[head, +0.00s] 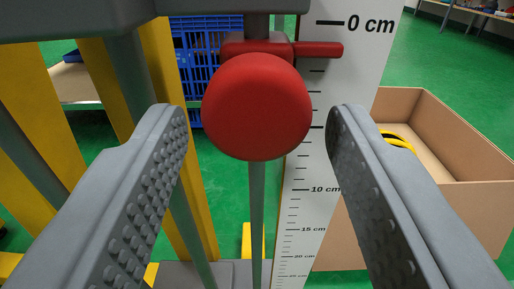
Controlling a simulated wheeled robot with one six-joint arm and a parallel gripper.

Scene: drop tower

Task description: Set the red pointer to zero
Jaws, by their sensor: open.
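The red pointer (320,49) is a short bar sticking out to the right from a red slider on a grey vertical rod. Its tip lies over the white scale (345,75), a little below the 0 cm line in this view. A large round red knob (257,107) faces me in front of the slider and hides part of it and of the rod. My gripper (256,118) is open, with one finger on each side of the knob. Gaps show between both fingers and the knob.
Grey rods and yellow posts (160,90) of the tower stand at left. A blue crate (208,60) is behind the slider. An open cardboard box (440,150) with something yellow in it stands at right. Green floor (440,60) lies beyond.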

